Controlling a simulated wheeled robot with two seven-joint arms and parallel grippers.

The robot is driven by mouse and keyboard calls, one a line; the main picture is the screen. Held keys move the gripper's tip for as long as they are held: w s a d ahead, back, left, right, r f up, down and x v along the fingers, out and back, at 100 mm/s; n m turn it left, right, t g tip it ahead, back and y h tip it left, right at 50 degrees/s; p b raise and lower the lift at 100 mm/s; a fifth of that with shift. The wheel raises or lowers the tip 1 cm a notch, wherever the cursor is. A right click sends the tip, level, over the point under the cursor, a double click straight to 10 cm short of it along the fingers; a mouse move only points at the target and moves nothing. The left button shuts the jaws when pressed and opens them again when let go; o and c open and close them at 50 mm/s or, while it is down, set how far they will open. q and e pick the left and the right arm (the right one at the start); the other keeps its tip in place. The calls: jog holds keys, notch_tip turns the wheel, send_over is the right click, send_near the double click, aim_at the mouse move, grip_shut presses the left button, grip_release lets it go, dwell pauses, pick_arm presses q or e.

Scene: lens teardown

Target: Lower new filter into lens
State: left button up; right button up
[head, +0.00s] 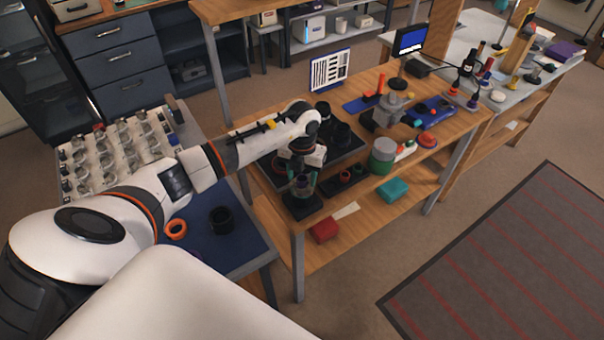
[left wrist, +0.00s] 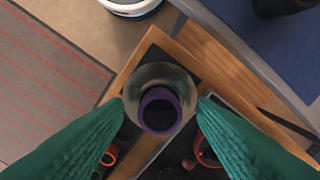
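My left gripper (head: 302,183) reaches down over a black stand (head: 303,206) near the left end of the wooden bench. In the left wrist view, the green fingertips (left wrist: 161,102) stand apart on either side of a grey, see-through round disc (left wrist: 160,74), which looks like the filter. The disc fills the gap and seems to touch both tips. A purple-rimmed cylinder with a dark opening, which looks like the lens (left wrist: 143,112), shows below and partly through the disc. I cannot tell the height between them. My right gripper is not in view.
Black cylinders stand on a dark tray behind the gripper. A green jar (head: 382,157), teal box (head: 392,189) and red box (head: 323,230) are to its right. A blue mat with an orange ring (head: 176,229) and black cup (head: 221,220) lies left.

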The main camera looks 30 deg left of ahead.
pick_arm(q)
notch_tip(320, 180, up, 12)
jog(key=b, duration=0.2)
jog(key=shift+b, duration=0.3)
dwell(0.6)
